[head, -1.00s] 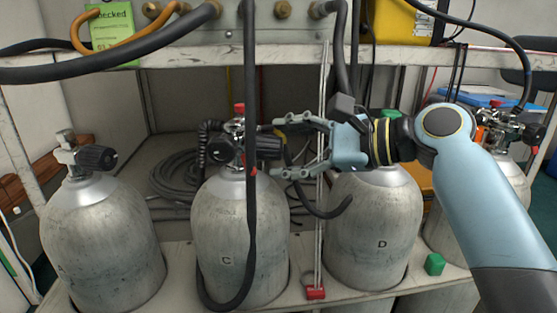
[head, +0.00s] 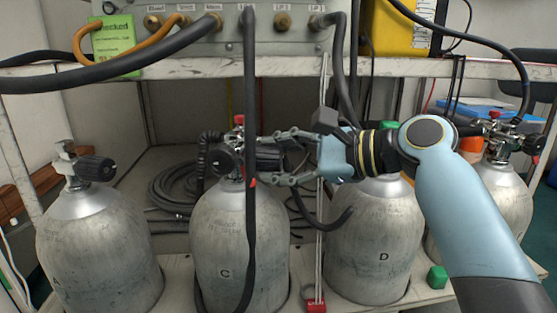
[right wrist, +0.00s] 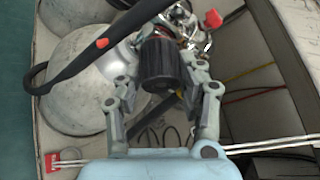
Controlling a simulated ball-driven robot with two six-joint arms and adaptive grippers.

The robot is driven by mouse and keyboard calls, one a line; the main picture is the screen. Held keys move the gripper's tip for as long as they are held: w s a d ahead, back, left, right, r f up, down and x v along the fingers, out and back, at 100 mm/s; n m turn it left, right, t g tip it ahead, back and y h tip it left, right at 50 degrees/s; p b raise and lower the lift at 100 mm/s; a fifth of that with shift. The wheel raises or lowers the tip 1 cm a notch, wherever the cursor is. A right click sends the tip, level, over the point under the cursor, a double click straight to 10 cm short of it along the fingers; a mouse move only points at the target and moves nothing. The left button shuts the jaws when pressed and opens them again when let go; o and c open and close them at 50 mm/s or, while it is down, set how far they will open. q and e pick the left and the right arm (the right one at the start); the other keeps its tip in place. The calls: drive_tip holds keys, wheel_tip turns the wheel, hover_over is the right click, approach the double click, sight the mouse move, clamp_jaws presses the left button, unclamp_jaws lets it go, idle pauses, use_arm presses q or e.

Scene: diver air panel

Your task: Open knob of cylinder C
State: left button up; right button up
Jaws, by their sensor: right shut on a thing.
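Cylinder C (head: 222,235) is a grey tank marked "C", standing in the rack left of cylinder D (head: 383,225). Its black ribbed knob (head: 268,158) points right from the valve on top. My right gripper (head: 262,160) reaches in from the right, with one finger above and one below the knob, and is shut on it. In the right wrist view the knob (right wrist: 160,68) sits between the two fingers. A black hose crosses in front of the valve. My left gripper is not in view.
A black hose (head: 250,110) hangs down in front of cylinder C. The shelf edge (head: 290,61) runs above the gripper. Another cylinder (head: 95,240) with a black knob stands at left.

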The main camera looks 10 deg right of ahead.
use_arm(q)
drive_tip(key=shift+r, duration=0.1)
use_arm(e)
drive_tip(key=shift+r+n+t+p, duration=0.1)
drive_tip(key=shift+n+t+p, duration=0.2)
drive_tip(key=shift+p, duration=0.05)
drive_tip(key=shift+n+p, duration=0.3)
drive_tip(key=shift+n, duration=0.1)
drive_tip(key=shift+n+t, duration=0.3)
drive_tip(key=shift+t, duration=0.1)
drive_tip(key=shift+f+n+t+y, duration=0.2)
drive_tip(key=shift+n+t+y, duration=0.15)
drive_tip(key=shift+n, duration=0.45)
drive_tip(key=shift+n+t+y+b, duration=0.25)
drive_tip(key=shift+n+t+b, duration=0.1)
drive_tip(key=shift+n+b, duration=0.3)
drive_tip(key=shift+n, duration=0.25)
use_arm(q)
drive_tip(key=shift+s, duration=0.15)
use_arm(e)
drive_tip(key=shift+r, duration=0.1)
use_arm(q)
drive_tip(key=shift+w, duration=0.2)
